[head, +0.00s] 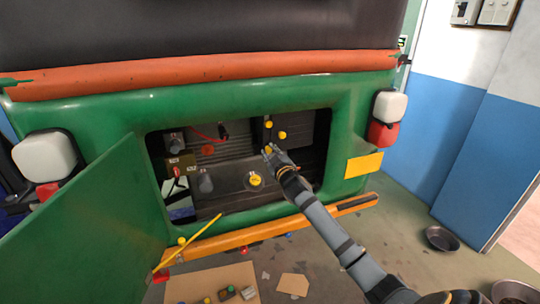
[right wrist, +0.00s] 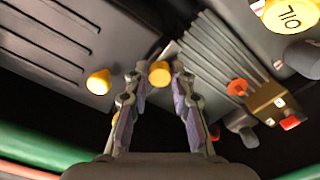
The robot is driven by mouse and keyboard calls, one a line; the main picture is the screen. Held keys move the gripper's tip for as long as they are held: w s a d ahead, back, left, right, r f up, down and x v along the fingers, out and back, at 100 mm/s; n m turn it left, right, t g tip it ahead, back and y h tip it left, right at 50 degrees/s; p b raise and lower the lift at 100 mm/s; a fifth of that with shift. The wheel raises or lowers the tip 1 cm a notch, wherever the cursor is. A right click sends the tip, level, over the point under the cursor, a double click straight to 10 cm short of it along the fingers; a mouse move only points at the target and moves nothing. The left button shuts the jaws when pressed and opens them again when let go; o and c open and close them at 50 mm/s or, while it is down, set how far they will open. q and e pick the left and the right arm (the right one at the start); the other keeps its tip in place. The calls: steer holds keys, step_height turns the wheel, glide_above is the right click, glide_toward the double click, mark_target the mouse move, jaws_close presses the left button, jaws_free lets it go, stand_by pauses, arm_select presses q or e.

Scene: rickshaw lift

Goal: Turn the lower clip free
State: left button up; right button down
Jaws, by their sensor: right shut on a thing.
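My right gripper (head: 268,153) reaches into the open compartment at the rear of the green vehicle. It is shut on a yellow knob, the lower clip (head: 268,149), at its fingertips. In the right wrist view the same clip (right wrist: 159,73) shows between the two fingertips (right wrist: 158,74). Two more yellow knobs show just above it in the head view, an upper one (head: 268,124) and one to the right (head: 282,135). In the right wrist view one yellow knob (right wrist: 98,82) stands on a dark ribbed cover, clear of my fingers. My left gripper is out of view.
A green hatch door (head: 95,215) hangs open at the left. A yellow oil cap (head: 255,180) sits low in the compartment. A yellow rod (head: 187,243) slants near the orange bumper (head: 240,237). Cardboard (head: 212,284) with small parts and a metal bowl (head: 442,238) lie on the floor.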

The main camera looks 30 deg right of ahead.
steer(key=shift+f, duration=0.15)
stand_by(0.3)
steer(key=c, duration=1.1)
jaws_free()
steer(key=shift+v, duration=6)
